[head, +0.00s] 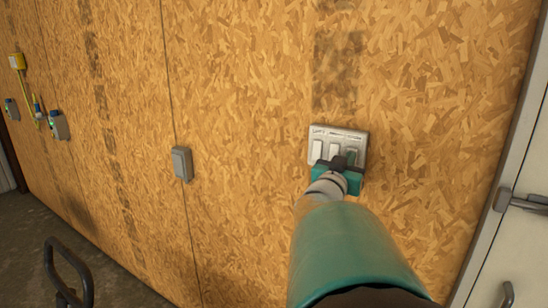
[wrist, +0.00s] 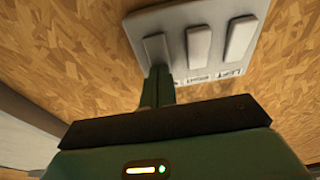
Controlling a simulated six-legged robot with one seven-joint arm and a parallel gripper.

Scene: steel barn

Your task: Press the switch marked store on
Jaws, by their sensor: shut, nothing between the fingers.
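A grey switch plate (head: 359,137) with three pale rockers in a row is on the chipboard wall. It also shows in the wrist view (wrist: 212,14), upside down, with small labels along its lower edge there. I cannot make out a label reading store on. My gripper (wrist: 160,76) is shut and empty, its fingertips at the lower end of the leftmost rocker (wrist: 157,49) in the wrist view, which is the right-hand one in the head view. They look touching or very close. The fingers hide that rocker's label. In the head view, my gripper (head: 350,160) covers the plate's lower right part.
A grey box (head: 182,163) is on the wall left of the plate. Farther left are small boxes with green marks (head: 57,125) and a yellow fitting with a cable (head: 17,62). A white door with a handle (head: 522,201) is at the right.

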